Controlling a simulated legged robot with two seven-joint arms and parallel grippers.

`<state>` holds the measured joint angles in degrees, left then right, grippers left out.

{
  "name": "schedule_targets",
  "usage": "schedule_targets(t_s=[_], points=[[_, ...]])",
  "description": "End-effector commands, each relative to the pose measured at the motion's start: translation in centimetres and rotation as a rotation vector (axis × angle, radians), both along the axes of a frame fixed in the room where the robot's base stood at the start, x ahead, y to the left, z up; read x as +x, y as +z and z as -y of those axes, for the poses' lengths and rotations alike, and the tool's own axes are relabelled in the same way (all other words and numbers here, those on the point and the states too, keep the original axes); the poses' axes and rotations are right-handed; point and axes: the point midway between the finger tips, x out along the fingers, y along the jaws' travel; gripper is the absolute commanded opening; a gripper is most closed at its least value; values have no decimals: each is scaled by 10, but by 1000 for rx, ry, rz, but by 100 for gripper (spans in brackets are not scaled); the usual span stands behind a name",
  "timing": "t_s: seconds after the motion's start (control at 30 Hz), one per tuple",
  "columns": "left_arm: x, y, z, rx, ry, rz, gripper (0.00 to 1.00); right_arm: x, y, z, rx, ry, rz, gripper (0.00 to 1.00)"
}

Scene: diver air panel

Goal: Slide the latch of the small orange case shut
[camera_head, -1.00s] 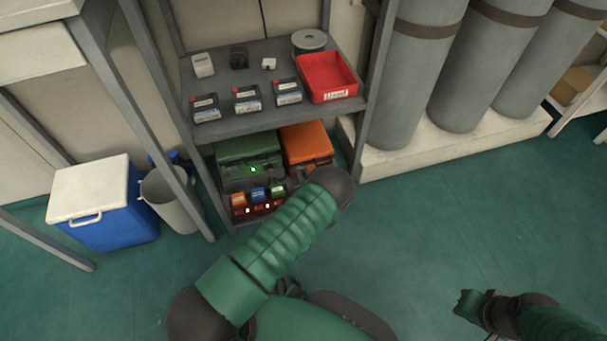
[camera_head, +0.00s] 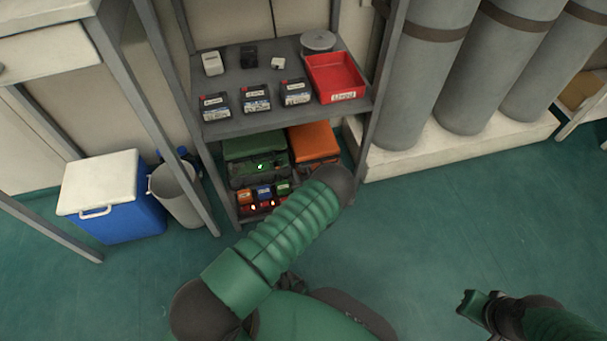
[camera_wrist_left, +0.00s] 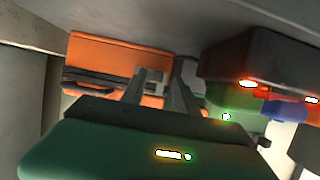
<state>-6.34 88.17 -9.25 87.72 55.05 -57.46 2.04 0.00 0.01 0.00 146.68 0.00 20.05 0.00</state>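The small orange case (camera_head: 314,138) stands on the lower shelf, right of a green case (camera_head: 254,148). My left forearm and its dark joint cover its front in the head view. In the left wrist view the orange case (camera_wrist_left: 108,54) appears closed, with a dark band and handle along its edge. My left gripper (camera_wrist_left: 168,76) reaches in front of this edge; its grey fingers look apart, with a narrow gap. The latch is not clear among the grey parts there, and contact cannot be told. My right gripper (camera_head: 474,302) is low at the right, far from the case.
A charger with small coloured packs (camera_head: 262,196) sits before the green case; it shows at right in the wrist view (camera_wrist_left: 262,58). The upper shelf (camera_head: 240,123), bearing a red bin (camera_head: 336,96), is overhead. Shelf posts flank the space. Floor at right is clear.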

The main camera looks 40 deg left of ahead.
Motion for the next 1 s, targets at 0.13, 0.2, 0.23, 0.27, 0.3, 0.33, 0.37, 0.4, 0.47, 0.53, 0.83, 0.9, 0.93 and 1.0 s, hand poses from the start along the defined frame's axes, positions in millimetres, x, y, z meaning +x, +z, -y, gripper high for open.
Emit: schedule_targets(t_s=[0.13, 0.2, 0.23, 0.27, 0.3, 0.33, 0.37, 0.4, 0.47, 0.53, 0.83, 0.9, 0.93, 1.0], points=[[0, 2, 1, 1, -1, 1, 36, 0, 2, 0, 0, 0, 0, 17], [-3, 6, 6, -1, -2, 1, 36, 0, 8, 0, 0, 0, 0, 17], [-6, 9, 9, -1, -2, 0, 36, 0, 12, 0, 0, 0, 0, 17], [-8, 12, 12, -1, -3, 0, 36, 0, 16, 0, 0, 0, 0, 17], [-14, 17, 18, 1, -5, -1, 36, 0, 24, 0, 0, 0, 0, 17], [-18, 21, 24, 0, -5, -3, 36, 0, 30, 0, 0, 0, 0, 17], [-23, 25, 30, -1, -4, -1, 36, 0, 35, 0, 0, 0, 0, 17], [-30, 30, 38, -1, -5, -2, 36, 0, 43, 0, 0, 0, 0, 17], [-41, 37, 51, -1, -5, -4, 36, 0, 54, 0, 0, 0, 0, 17], [-54, 44, 65, -1, -4, -4, 36, 0, 67, 0, 0, 0, 0, 17], [-96, 64, 112, 0, -1, -2, 36, 0, 96, 0, 0, 0, 0, 17], [-99, 64, 117, 0, -2, -2, 36, 0, 98, 0, 0, 0, 0, 17], [-100, 64, 118, 0, -2, -2, 36, 0, 98, 0, 0, 0, 0, 17], [-101, 64, 119, 1, 0, -1, 36, 0, 97, 0, 0, 0, 0, 17]])
